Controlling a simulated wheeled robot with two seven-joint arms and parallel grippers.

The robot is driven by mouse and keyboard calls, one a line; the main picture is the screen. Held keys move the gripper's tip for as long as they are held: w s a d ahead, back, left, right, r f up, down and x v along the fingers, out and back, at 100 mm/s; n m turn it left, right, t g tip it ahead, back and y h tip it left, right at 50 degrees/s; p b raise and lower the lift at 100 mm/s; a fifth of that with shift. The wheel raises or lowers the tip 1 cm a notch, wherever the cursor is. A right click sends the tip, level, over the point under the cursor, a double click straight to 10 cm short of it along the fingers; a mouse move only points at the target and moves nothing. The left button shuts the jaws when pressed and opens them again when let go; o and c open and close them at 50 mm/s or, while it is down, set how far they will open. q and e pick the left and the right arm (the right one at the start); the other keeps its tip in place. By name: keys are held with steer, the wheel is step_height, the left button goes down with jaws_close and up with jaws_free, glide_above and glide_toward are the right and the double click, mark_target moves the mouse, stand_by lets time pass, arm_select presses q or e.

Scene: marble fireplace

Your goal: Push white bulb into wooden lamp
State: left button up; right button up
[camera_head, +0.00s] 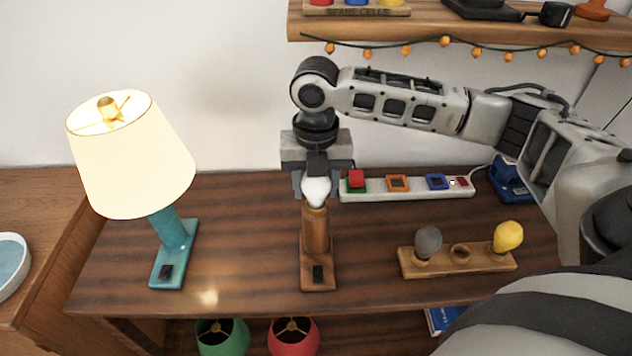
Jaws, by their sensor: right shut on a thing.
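The white bulb (317,191) is upright at the top of the wooden lamp (315,235), directly above its post. The bulb's lower end meets the lamp's brass-coloured top; I cannot tell how deep it sits. The lamp stands on the dark wooden table with a black switch on its base. My right gripper (316,180) points down from above and is shut on the bulb, hiding the bulb's upper part. My left gripper is not in view.
A teal lamp (172,245) with a lit cream shade (130,155) stands left. A wooden holder (458,261) with a grey bulb (428,242) and a yellow bulb (508,236) lies right. A power strip (408,187) lies behind. A shelf (460,30) with a light garland hangs above.

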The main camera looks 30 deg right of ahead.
stand_by(0.8)
steer(key=o, duration=1)
steer(key=shift+f, duration=0.1)
steer(key=shift+o, duration=0.2)
step_height(320, 180, up, 3)
steer(key=shift+f, duration=0.1)
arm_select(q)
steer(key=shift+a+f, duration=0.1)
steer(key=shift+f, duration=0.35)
arm_select(e)
steer(key=shift+r, duration=2.4)
